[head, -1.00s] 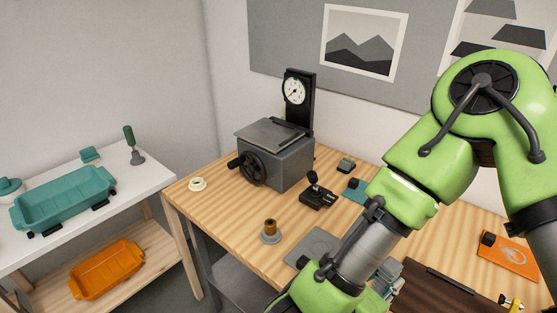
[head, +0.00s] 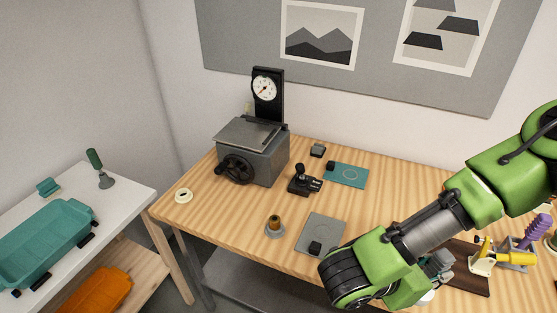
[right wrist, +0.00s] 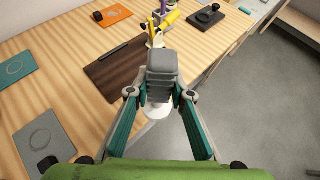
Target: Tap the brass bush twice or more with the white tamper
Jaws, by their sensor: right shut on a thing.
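The brass bush (head: 275,222) stands upright in a round grey base on the wooden table, left of the grey mat. My right gripper (head: 438,265) is over the front of the dark brown board, well to the right of the bush and apart from it. It is shut on the white tamper (head: 427,298), whose white foot shows below the fingers. In the right wrist view the tamper's white foot (right wrist: 157,110) shows under the grey finger pads of the gripper (right wrist: 162,75); the pads hide most of the rest. My left gripper is not in view.
A grey mat (head: 325,229) with a small dark block lies between bush and my right arm. Behind stand a black lever device (head: 303,180) and a grey box with handwheel (head: 250,155).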

